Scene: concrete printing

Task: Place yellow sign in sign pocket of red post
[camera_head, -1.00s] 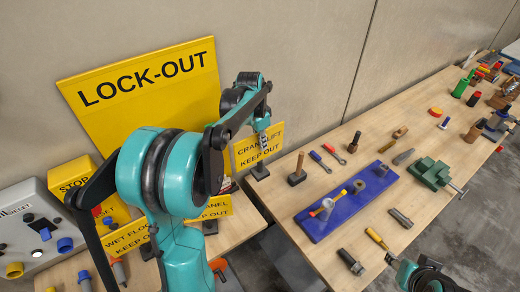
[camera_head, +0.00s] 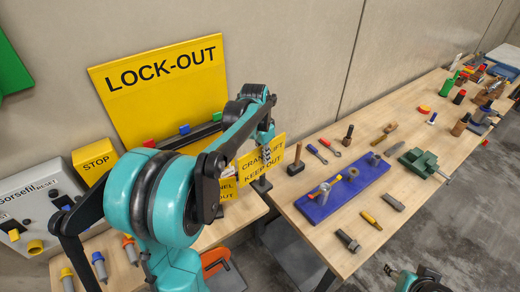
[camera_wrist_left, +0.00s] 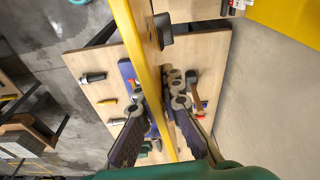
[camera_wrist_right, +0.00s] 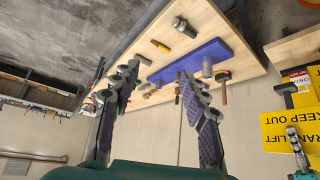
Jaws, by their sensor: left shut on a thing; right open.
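The yellow sign (camera_head: 277,156), lettered CRANE LIFT KEEP OUT, is upright at the tip of my left arm in the head view. My left gripper (camera_head: 266,147) is shut on it. In the left wrist view the sign (camera_wrist_left: 148,72) is edge-on between the fingers (camera_wrist_left: 157,103). It also shows, inverted, in the right wrist view (camera_wrist_right: 280,122). My right gripper (camera_wrist_right: 157,76) is open and empty in its wrist view. I cannot make out a red post or its sign pocket in any view.
A LOCK-OUT board (camera_head: 165,85) leans on the wall. A STOP box (camera_head: 94,160) and a control panel (camera_head: 35,210) stand at left. On the long bench are a blue tool board (camera_head: 335,200), a hammer (camera_head: 297,163) and a green vise (camera_head: 425,163). Grey floor is clear at right.

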